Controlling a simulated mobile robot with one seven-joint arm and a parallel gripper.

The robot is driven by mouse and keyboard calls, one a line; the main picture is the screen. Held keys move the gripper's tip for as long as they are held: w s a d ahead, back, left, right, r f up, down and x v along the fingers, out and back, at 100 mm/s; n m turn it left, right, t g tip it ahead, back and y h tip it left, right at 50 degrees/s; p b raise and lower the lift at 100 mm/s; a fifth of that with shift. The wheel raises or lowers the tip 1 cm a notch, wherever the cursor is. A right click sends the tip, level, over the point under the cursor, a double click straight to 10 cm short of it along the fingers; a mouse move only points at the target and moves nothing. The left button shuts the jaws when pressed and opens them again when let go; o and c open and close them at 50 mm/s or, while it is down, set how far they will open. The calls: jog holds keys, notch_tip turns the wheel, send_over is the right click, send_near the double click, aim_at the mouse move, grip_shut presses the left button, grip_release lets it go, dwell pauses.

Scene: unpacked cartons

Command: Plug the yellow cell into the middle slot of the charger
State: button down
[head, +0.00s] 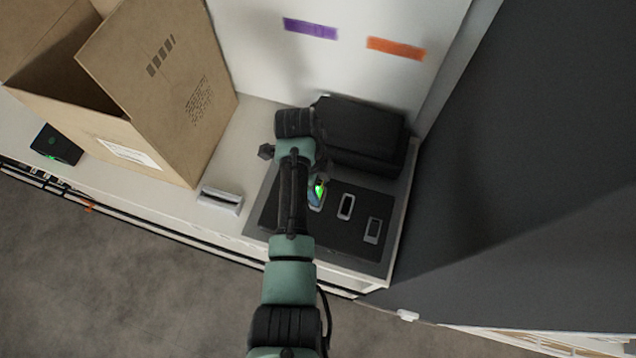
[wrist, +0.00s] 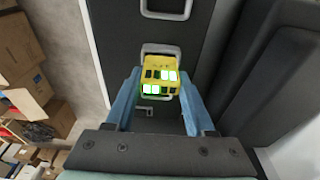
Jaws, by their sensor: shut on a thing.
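The yellow cell (wrist: 160,72) is between the two blue fingers of my gripper (wrist: 161,80), with dark windows and bright green-white lights on its face. In the head view my gripper (head: 317,190) is shut on it over the left part of the black charger (head: 292,222), where a green light shows. The charger's middle slot (head: 345,206) and right slot (head: 371,230) are grey-rimmed and look empty. In the wrist view one grey-rimmed slot (wrist: 160,48) is partly hidden behind the cell. I cannot tell whether the cell touches the charger.
A black case (head: 362,135) stands behind the charger. A grey bracket-like object (head: 220,200) lies left of it. An open cardboard carton (head: 160,105) and a small black device (head: 57,145) are farther left. A tall dark panel (head: 510,180) closes off the right side.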

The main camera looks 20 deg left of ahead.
jog(key=shift+f+b, duration=0.6)
jog(key=shift+f, duration=0.4)
dwell(1.4)
jog(key=shift+c, duration=0.9)
grip_release()
jog(key=shift+r, duration=0.15)
notch_tip(320, 180, up, 13)
jog(key=a, duration=0.2)
jog(key=shift+f, duration=0.2)
